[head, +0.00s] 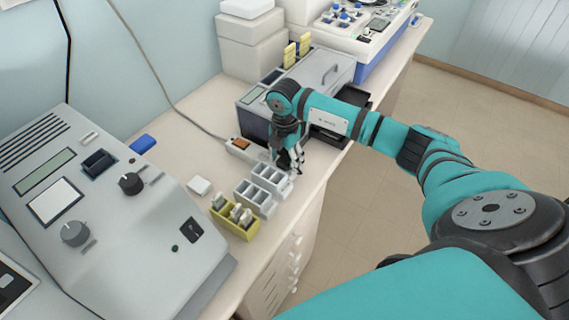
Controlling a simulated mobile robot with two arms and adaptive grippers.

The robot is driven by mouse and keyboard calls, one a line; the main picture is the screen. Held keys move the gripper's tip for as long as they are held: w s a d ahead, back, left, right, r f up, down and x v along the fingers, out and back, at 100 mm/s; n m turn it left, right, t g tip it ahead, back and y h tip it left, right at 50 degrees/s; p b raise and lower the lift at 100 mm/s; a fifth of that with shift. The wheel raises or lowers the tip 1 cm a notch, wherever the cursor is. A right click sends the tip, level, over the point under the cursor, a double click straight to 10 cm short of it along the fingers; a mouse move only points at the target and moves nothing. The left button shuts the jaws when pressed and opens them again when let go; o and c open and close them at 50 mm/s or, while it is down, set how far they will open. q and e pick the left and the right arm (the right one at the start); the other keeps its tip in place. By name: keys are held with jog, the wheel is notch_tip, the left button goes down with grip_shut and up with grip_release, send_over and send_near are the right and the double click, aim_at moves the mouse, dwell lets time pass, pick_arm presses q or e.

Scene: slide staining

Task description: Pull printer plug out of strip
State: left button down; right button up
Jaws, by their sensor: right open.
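A white power strip (238,152) with an orange switch lies on the counter, its far end partly hidden behind my right gripper. A grey cord runs down the wall to it. My right gripper (291,166) is open and points down at the strip's right end, its fingers low over the counter. I cannot tell a plug apart from the gripper there, nor whether the fingers touch one. My left gripper is not in view.
Grey slide racks (258,196) and a yellow rack (236,222) stand close in front of my right gripper. A grey machine (330,66) with yellow-handled holders stands behind my right forearm. A large grey instrument (110,215) fills the left.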

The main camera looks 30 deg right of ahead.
aim_at(285, 160)
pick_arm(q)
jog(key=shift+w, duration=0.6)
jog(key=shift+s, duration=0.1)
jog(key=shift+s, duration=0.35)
pick_arm(e)
grip_shut()
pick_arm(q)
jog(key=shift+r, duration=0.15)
pick_arm(e)
jog(key=shift+r, duration=0.2)
